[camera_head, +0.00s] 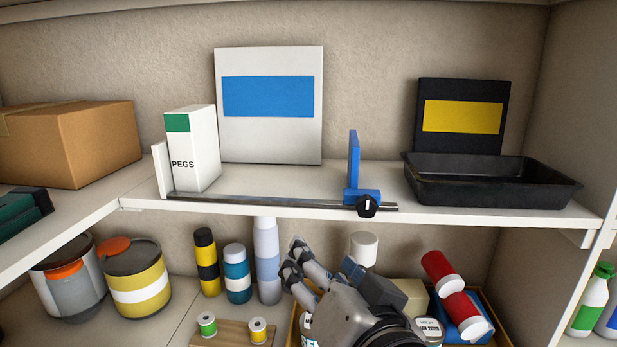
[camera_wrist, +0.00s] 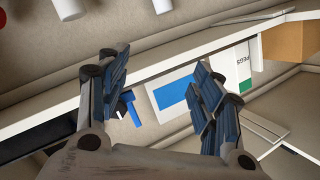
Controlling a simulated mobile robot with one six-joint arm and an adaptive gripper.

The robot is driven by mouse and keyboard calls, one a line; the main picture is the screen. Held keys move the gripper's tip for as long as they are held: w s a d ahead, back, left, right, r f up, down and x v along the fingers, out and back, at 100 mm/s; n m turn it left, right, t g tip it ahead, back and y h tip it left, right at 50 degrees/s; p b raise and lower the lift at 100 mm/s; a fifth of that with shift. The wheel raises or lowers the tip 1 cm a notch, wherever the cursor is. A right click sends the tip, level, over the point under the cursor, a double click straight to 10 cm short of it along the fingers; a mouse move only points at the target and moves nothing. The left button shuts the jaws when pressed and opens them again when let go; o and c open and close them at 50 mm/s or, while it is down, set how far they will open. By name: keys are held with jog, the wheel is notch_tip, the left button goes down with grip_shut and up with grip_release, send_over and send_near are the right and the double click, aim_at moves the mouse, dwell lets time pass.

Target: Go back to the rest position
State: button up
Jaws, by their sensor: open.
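My gripper (camera_head: 293,258) is in front of the lower shelf, below the upper shelf's front edge, in the head view. In the wrist view my gripper (camera_wrist: 160,78) has its two fingers spread wide, with nothing between them. Beyond the fingers, the wrist view shows the white panel with a blue patch (camera_wrist: 176,94), the blue upright piece (camera_wrist: 131,110) and the PEGS box (camera_wrist: 243,68), all tilted in the picture. My wrist hides part of the lower shelf.
The upper shelf holds a cardboard box (camera_head: 85,142), the PEGS box (camera_head: 193,150), a blue upright piece (camera_head: 354,165) on a dark rail (camera_head: 270,202) and a black tray (camera_head: 490,190).

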jog(key=s+d+f+n+g+h, duration=0.1)
jog(key=s+d+f+g+h, duration=0.1)
jog(key=s+d+f+g, duration=0.3)
jog(key=s+d+f+n+g+h+b, duration=0.1)
jog(key=s+d+f+g+h, duration=0.2)
jog(key=f, duration=1.1)
jog(key=s+d+g, duration=0.2)
jog(key=s+d, duration=0.3)
jog(key=s, duration=0.1)
jog(key=shift+d+n+g, duration=0.3)
